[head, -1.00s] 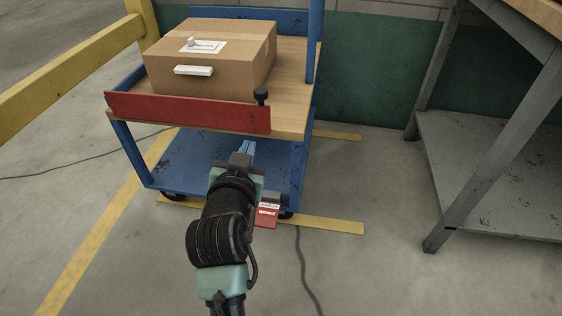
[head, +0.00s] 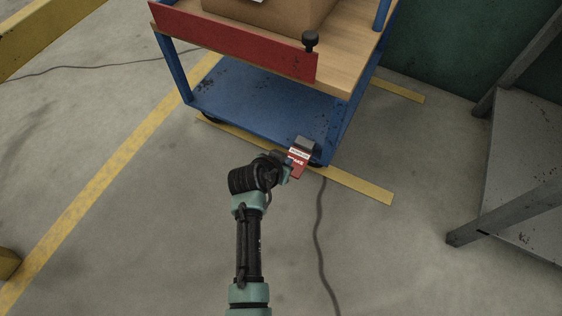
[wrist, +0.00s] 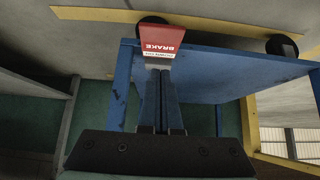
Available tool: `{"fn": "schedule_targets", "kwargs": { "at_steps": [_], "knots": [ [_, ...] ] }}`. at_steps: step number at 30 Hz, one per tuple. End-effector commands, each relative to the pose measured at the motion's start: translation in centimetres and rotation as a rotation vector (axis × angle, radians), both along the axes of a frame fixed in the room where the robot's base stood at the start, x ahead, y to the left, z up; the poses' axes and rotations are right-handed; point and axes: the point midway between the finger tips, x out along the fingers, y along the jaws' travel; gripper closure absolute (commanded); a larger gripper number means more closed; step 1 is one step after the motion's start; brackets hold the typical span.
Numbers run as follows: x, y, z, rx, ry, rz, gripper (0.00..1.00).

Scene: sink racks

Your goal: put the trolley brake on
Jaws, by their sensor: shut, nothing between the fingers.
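The trolley (head: 250,103) has a blue frame, a blue lower shelf and a wooden top. Its red brake pedal (head: 298,163) with a white strip and the word BRAKE is at the near right lower corner, by a caster. The pedal also shows at the top of the wrist view (wrist: 162,38), upside down. My gripper (wrist: 162,72) is shut and empty, its two fingers side by side and pointing at the pedal. The tips are close to the white strip; I cannot tell whether they touch. In the head view the fingertips are largely hidden beside the pedal.
A cardboard box (head: 268,10) sits on the trolley top, behind a red front board (head: 235,43) with a black knob (head: 310,40). A grey metal bench (head: 525,185) stands at right. A cable (head: 318,240) lies on the floor.

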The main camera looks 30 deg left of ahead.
Motion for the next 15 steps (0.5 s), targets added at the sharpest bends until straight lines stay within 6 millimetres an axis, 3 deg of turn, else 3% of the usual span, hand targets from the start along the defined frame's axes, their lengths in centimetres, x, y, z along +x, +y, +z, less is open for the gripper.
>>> {"fn": "schedule_targets", "kwargs": {
  "at_steps": [1,5,15],
  "knots": [
    [0.7,-0.1,-1.3,0.001,-0.001,-0.002,1.0],
    [2.1,-0.1,-2.8,0.0,-0.002,-0.001,1.0],
    [1.6,-0.1,-5.9,0.0,-0.001,0.0,1.0]
  ]
}}
